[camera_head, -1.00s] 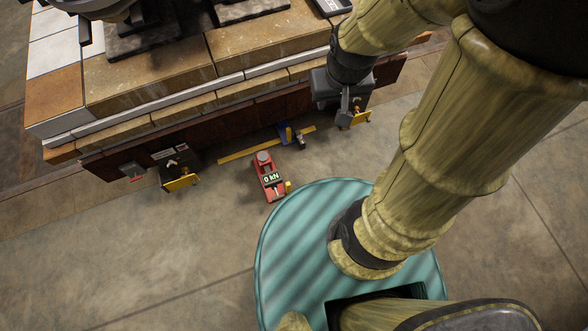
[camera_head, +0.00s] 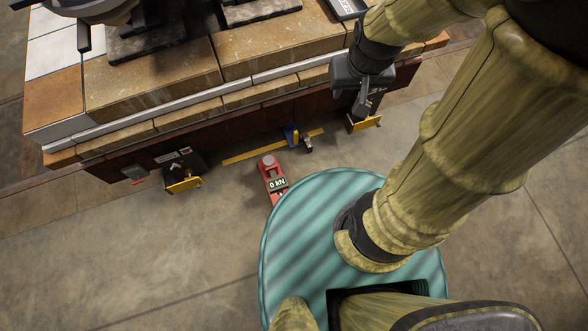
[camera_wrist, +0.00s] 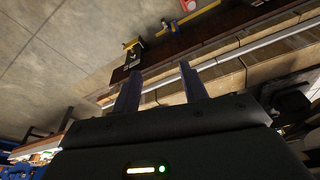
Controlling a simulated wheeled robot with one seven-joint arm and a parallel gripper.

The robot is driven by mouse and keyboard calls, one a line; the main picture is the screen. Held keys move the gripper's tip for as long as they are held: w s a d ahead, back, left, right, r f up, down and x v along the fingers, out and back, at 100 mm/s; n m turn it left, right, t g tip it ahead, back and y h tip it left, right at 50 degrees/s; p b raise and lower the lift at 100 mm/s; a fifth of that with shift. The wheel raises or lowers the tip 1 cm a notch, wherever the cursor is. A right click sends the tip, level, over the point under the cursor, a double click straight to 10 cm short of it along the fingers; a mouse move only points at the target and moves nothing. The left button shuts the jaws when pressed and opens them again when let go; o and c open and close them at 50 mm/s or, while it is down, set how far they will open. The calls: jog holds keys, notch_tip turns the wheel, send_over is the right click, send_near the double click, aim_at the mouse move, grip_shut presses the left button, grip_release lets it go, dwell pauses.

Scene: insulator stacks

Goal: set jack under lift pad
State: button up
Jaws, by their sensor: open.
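The red jack (camera_head: 273,180), with a "0 kN" display, stands on the floor in front of the platform. Its lower end meets the edge of my teal base in the picture. A red piece at the top edge of the wrist view (camera_wrist: 188,5) may be the jack. My gripper (camera_head: 366,104) is up and right of the jack, by the platform's front edge. In the wrist view its two fingers (camera_wrist: 160,68) are apart with nothing between them. I cannot tell for sure which part is the lift pad; the platform's underside is hidden.
The brick-topped platform (camera_head: 150,84) fills the upper left. Yellow-plated brackets stand at its front, left (camera_head: 184,185) and right (camera_head: 364,123). A yellow strip (camera_head: 240,157) and a blue piece (camera_head: 291,135) lie behind the jack. Floor at lower left is clear.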

jog(key=w+a+f+n+g+b, duration=0.1)
jog(key=a+f+b, duration=0.3)
jog(key=f+b, duration=0.9)
jog(key=w+a+f+n+b, duration=0.1)
jog(key=w+a+f+b, duration=0.2)
jog(key=f+b, duration=1.1)
jog(key=w+a+f+n+g+b, duration=0.1)
jog(key=a+f+b, duration=0.3)
jog(key=f+b, duration=1)
notch_tip(320, 180, down, 34)
jog(key=shift+w+a+r+g, duration=0.2)
jog(key=shift+w+a+g, duration=0.15)
jog(key=shift+w, duration=0.1)
notch_tip(320, 180, down, 17)
jog(key=b, duration=0.8)
jog(key=shift+f, duration=0.2)
